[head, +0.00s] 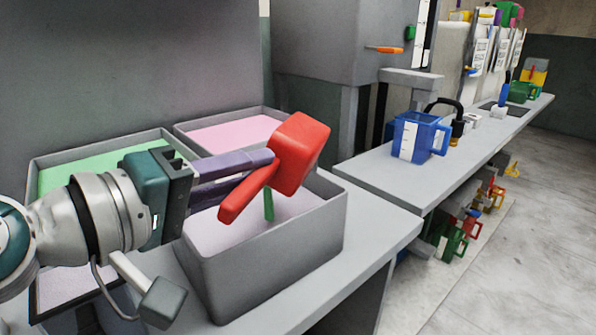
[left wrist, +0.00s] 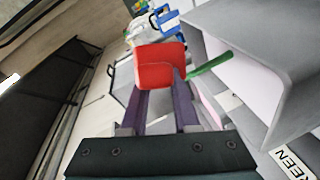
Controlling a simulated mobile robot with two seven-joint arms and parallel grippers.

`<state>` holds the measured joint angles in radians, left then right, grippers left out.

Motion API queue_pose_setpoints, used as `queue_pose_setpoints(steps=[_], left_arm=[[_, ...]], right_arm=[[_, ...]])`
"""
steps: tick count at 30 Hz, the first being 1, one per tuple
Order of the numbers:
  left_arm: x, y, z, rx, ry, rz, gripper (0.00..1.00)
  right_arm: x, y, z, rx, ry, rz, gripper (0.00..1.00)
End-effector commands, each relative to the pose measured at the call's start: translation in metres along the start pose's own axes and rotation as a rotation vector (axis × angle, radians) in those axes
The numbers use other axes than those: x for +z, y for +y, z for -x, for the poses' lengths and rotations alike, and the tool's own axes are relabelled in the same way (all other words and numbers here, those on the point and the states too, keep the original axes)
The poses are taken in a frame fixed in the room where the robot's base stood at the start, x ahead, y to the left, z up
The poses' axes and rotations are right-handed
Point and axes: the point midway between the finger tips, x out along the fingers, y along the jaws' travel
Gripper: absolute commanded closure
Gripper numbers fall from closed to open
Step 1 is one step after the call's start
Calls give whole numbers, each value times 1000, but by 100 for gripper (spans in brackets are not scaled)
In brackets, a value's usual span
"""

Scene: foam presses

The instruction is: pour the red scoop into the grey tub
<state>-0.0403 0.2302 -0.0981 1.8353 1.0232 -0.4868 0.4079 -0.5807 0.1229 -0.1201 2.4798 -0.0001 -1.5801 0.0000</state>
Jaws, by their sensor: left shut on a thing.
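My left gripper (head: 268,168) is shut on the red scoop (head: 300,150), with its purple fingers at the scoop's handle. The scoop is held tilted above the nearest grey tub (head: 265,265), its handle slanting down to the left. That tub has a pale, whitish-pink inside. A green stick-like piece (head: 268,204) shows just below the scoop, at the tub. In the left wrist view the scoop (left wrist: 160,68) is beyond the fingers, and the tub (left wrist: 250,40) is at right. I cannot see what the scoop contains. My right gripper is not in view.
Behind are a green-filled tub (head: 45,165) and a pink-filled tub (head: 185,131). A blue jug (head: 432,140) stands on the bench (head: 385,180) to the right. A tall grey cabinet (head: 312,45) rises behind. Floor at right is open; coloured jugs hang below the bench.

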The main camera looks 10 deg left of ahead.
Motion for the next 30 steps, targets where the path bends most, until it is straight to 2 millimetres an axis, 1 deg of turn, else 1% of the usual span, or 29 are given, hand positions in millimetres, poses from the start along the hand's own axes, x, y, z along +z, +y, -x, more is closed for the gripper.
queue_pose_setpoints(steps=[1,30], left_arm=[[0,-3,0,9,2,17,100],[-5,-20,2,152,0,362,100]], right_arm=[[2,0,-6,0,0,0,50],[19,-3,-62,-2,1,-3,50]])
